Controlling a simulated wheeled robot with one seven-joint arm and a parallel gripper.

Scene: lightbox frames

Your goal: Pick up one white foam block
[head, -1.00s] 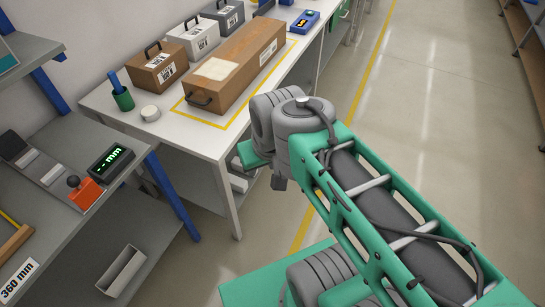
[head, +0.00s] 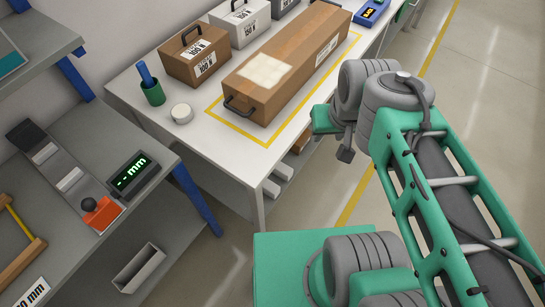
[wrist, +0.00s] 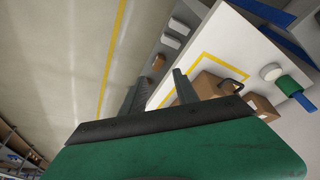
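Two pale blocks, which look like the white foam blocks, rest on the low shelf under the white table: one at the front (head: 271,188) and one just behind it (head: 281,171). In the wrist view they show at the top, as a farther-up block (wrist: 178,26) and a lower one (wrist: 170,41). My gripper (wrist: 160,78) is open, with its two fingers apart and nothing visible between them. The blocks lie beyond the fingertips, clear of them.
The white table (head: 190,145) stands above the low shelf; its front leg (head: 258,208) is near the blocks. A long brown case (head: 285,75) lies on top. A brown item (wrist: 158,62) shows near the blocks. A grey bench (head: 95,235) is at left. The floor at right is clear.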

